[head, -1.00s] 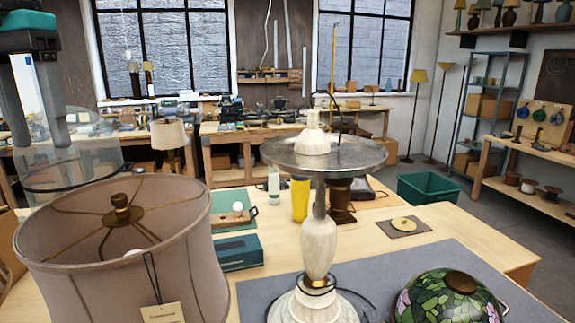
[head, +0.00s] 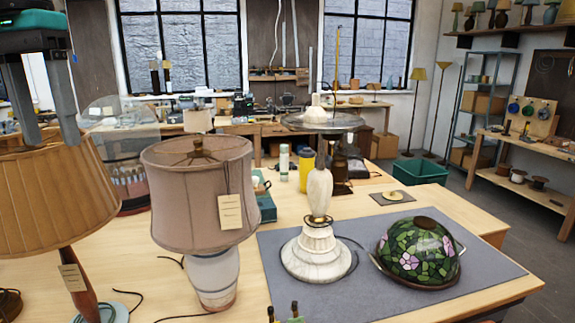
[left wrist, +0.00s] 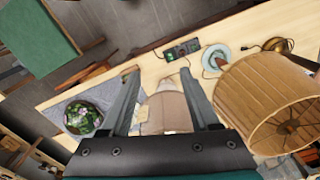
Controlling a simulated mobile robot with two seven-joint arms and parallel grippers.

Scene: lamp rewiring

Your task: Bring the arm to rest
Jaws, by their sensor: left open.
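My left gripper (head: 50,95) is at the upper left of the head view, with its two fingers pointing down, apart and empty. In that view it overlaps the pleated tan lampshade (head: 45,195); whether they touch I cannot tell. The left wrist view shows both fingers (left wrist: 165,95) spread, with a pale lampshade (left wrist: 168,112) seen between them and the pleated shade (left wrist: 262,98) to the right. My right gripper is in neither view.
A tagged beige lamp (head: 200,195), a marble lamp base (head: 318,250) and a stained-glass shade (head: 418,252) stand on the bench. The last two are on a grey mat (head: 450,290). A yellow cylinder (head: 307,172) and green crate (head: 420,172) lie beyond.

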